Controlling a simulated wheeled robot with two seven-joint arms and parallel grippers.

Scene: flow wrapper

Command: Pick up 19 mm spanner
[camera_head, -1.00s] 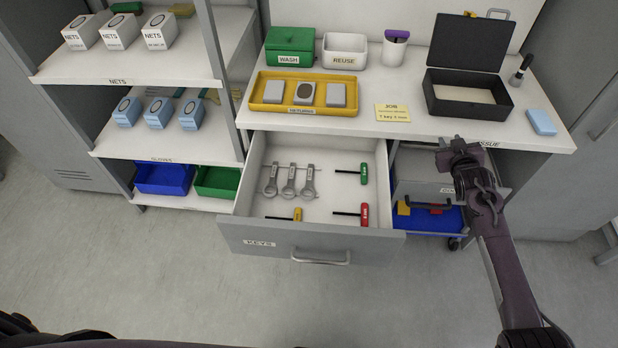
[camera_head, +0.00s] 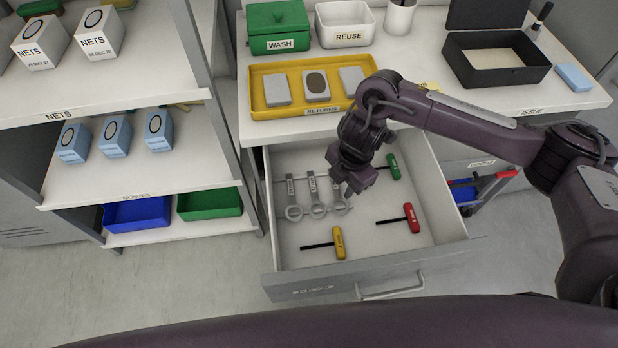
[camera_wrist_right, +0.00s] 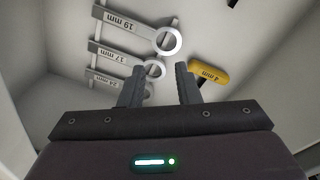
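The 19 mm spanner (camera_wrist_right: 130,24) lies flat in the open drawer (camera_head: 300,258). In the wrist view its label is upside down and its ring end points right. In the head view it appears to be the rightmost spanner (camera_head: 341,213), its handle partly hidden by my right gripper (camera_head: 346,190). The 17 mm spanner (camera_wrist_right: 115,54) and 24 mm spanner (camera_wrist_right: 107,78) lie parallel beside it. My right gripper is over the drawer, by the rightmost spanner. In the wrist view its fingers (camera_wrist_right: 158,80) stand apart with nothing between them. My left gripper is not in view.
A yellow-handled 4 mm key (camera_head: 338,242), a red-handled key (camera_head: 411,218) and a green-handled key (camera_head: 394,167) lie in the drawer. The drawer walls surround them. The yellow returns tray (camera_head: 262,98) is on the worktop behind. A shelf unit (camera_head: 190,179) stands left.

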